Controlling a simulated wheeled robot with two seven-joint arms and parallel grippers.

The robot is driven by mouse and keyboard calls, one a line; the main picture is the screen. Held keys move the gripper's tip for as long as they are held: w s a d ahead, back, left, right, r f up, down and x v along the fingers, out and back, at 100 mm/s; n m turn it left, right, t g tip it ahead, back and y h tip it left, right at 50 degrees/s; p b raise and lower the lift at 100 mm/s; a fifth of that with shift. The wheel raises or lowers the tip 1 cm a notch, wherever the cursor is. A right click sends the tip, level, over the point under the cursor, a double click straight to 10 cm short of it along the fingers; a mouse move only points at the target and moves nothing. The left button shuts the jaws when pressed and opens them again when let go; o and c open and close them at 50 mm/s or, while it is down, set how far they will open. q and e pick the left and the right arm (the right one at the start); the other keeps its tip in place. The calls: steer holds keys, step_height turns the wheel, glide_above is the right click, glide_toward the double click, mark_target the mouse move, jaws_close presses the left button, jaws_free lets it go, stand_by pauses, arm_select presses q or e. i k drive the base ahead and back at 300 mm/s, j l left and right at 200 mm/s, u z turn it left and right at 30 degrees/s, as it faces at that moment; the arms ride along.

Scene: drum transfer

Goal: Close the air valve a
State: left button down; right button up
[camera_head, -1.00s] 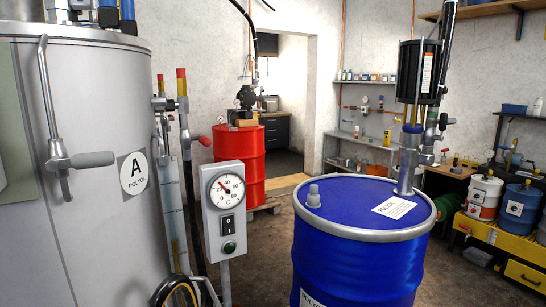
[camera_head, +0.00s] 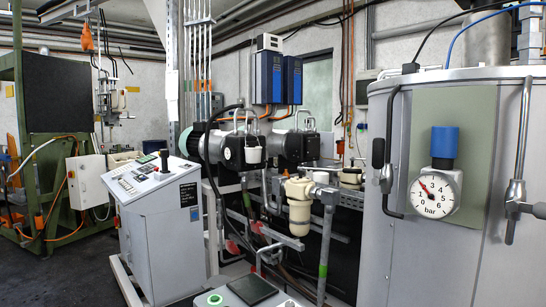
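Neither of my grippers is in view. No part is clearly marked as air valve a. On the right, a grey tank (camera_head: 480,225) carries a round pressure gauge (camera_head: 436,194) marked in bar, with its red needle towards the upper left. A blue knob (camera_head: 445,141) sits just above the gauge. A metal lever with a pale grip (camera_head: 538,210) is on the tank at the right edge, partly cut off by the frame. Small red parts (camera_head: 232,247) show low among the pipes in the middle; I cannot tell whether they are valve handles.
A grey control console (camera_head: 160,240) stands left of the middle. Pumps and pipework (camera_head: 290,148) fill the space between it and the tank. A green-framed machine (camera_head: 40,150) and a white box (camera_head: 88,188) are at the left. Dark floor (camera_head: 75,280) is clear at the lower left.

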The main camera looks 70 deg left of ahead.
mark_target(378, 152)
steer(key=u, duration=1.65)
